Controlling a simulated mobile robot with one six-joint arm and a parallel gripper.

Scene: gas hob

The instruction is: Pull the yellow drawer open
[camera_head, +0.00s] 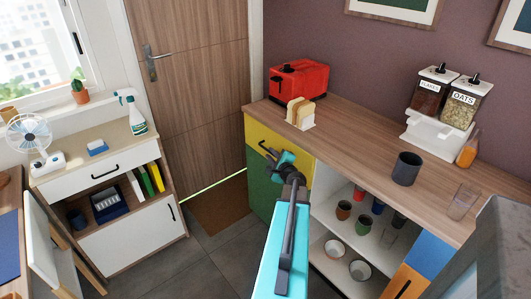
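The yellow drawer (257,130) is the top front at the left end of the wooden-topped counter, above a green front. It looks closed. Its dark handle (263,147) shows just left of my gripper (274,156). My turquoise arm reaches up from the bottom of the view, and the gripper is at the drawer front, close to or at the handle. The gripper is small and partly hidden by my own wrist. I cannot tell whether its fingers are open or closed around the handle.
A red toaster (299,80) and a toast rack (300,113) stand on the counter (365,120) above the drawer. Open shelves with cups (344,210) and bowls (360,270) are to the right. A white cabinet (128,240) stands left.

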